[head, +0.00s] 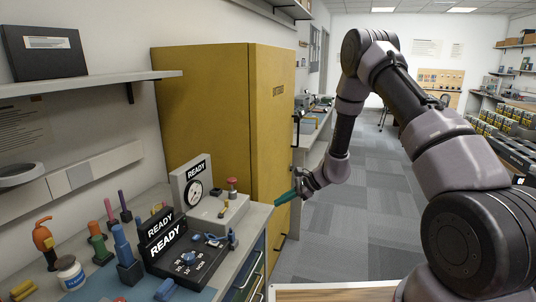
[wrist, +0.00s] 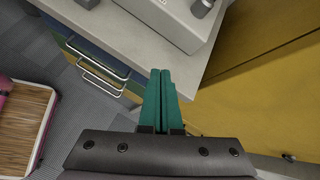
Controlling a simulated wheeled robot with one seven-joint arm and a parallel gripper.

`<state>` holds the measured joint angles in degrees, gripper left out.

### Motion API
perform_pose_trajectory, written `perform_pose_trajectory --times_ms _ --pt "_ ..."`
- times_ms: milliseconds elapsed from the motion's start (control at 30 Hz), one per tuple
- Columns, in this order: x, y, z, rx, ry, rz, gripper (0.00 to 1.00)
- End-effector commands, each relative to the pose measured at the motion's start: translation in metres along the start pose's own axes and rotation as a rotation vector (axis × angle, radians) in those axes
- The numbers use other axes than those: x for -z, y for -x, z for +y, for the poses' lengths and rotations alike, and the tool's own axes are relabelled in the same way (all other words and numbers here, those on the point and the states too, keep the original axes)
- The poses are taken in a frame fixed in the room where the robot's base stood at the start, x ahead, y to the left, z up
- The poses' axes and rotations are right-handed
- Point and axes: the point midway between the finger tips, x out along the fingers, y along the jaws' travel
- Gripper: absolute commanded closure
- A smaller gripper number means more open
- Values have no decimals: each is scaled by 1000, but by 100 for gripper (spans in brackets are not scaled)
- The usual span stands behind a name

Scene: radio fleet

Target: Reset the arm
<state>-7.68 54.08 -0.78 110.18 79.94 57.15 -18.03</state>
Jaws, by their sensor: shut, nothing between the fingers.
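My arm reaches forward in the right half of the head view and bends down toward the end of the workbench. My gripper (head: 286,197) has green fingers and hangs near the bench's right corner, in front of the yellow cabinet. In the wrist view my gripper (wrist: 161,72) shows both green fingers closed together with nothing between them. The fingertips appear near the bench edge; I cannot tell the exact gap.
The workbench (head: 245,216) holds a gauge box (head: 191,184), "READY" signs (head: 166,240) and several tools. The yellow cabinet (head: 215,110) stands behind it. Drawers with metal handles (wrist: 98,68) sit under the bench. Grey carpet floor (head: 345,235) is clear to the right.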

Motion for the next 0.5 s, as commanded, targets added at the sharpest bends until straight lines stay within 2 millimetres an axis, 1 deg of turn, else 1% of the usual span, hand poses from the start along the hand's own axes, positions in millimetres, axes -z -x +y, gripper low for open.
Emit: perform_pose_trajectory --times_ms 33,100,167,200,267,300,367,400,467,500 --pt "-23 24 -11 0 55 0 100" --pt "-49 52 -18 -12 128 4 100" --pt "-71 76 -22 -21 189 12 100" --pt "-85 92 -23 -28 231 19 100" --pt "-104 117 -23 -38 292 32 100" --pt "-117 133 -22 -43 332 43 100" --pt "-135 157 -19 -52 394 63 100" --pt "-146 172 -16 -59 434 78 100" --pt "-161 195 -10 -67 494 103 100" --pt "-171 210 -5 -73 534 121 100"
